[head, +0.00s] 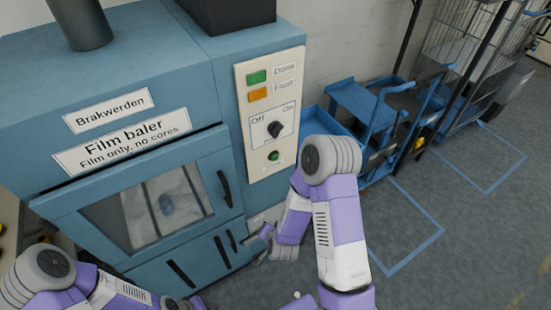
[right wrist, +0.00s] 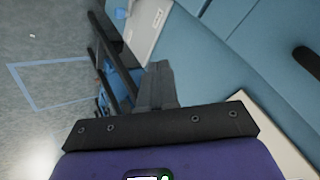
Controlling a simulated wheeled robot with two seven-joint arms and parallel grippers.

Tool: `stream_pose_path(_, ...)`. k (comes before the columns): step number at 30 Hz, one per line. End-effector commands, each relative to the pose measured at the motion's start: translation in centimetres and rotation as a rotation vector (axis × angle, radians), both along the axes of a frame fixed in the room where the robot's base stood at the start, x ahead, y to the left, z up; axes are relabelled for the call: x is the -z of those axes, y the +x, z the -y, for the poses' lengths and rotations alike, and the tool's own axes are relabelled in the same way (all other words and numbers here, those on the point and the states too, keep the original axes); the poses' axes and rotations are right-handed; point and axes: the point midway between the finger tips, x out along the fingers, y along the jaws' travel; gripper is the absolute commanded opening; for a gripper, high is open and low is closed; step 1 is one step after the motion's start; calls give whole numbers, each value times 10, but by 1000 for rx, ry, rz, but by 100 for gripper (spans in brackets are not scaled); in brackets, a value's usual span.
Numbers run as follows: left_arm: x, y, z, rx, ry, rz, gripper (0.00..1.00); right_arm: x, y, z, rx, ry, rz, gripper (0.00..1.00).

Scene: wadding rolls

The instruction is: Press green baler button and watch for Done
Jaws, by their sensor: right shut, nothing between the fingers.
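The blue film baler (head: 110,90) fills the left of the head view. Its cream control panel (head: 262,97) carries a green Done lamp (head: 257,77), an orange Fault lamp (head: 258,95), an Off/On knob (head: 275,130) and a green button (head: 274,156) below it. I cannot tell whether the lamps are lit. My right gripper (head: 264,232) is below the button, apart from it, in front of the baler's lower part. Its fingers are together and empty in the right wrist view (right wrist: 157,85). My left arm is at the bottom left; its gripper (head: 195,302) is cut by the lower edge.
The baler's windowed door (head: 150,205) is closed, with pale film behind the glass. Blue carts (head: 370,105) and a wire cage trolley (head: 465,50) stand along the wall at right. Blue-outlined floor (head: 405,225) at right is clear.

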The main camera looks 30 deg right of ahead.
Motion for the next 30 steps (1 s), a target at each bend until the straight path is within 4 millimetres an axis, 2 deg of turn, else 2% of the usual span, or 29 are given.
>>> stream_pose_path(1,1,0,0,0,0,0,43,-23,15,19,119,-23,109,0)
stream_pose_path(3,1,0,0,0,0,0,43,-55,28,44,272,-48,254,0)
stream_pose_path(6,1,0,0,0,0,0,43,-96,35,73,442,-76,437,0)
stream_pose_path(9,2,0,0,0,0,0,43,-127,35,91,552,-94,574,0)
stream_pose_path(12,2,0,0,0,0,0,43,-146,34,101,611,-105,655,0)
stream_pose_path(16,2,0,0,0,0,0,43,-154,32,106,636,-110,693,0)
stream_pose_path(25,3,0,0,0,0,0,43,-153,32,106,635,-110,691,0)
stream_pose_path(30,14,0,0,0,0,0,43,-150,38,105,636,-112,694,0)
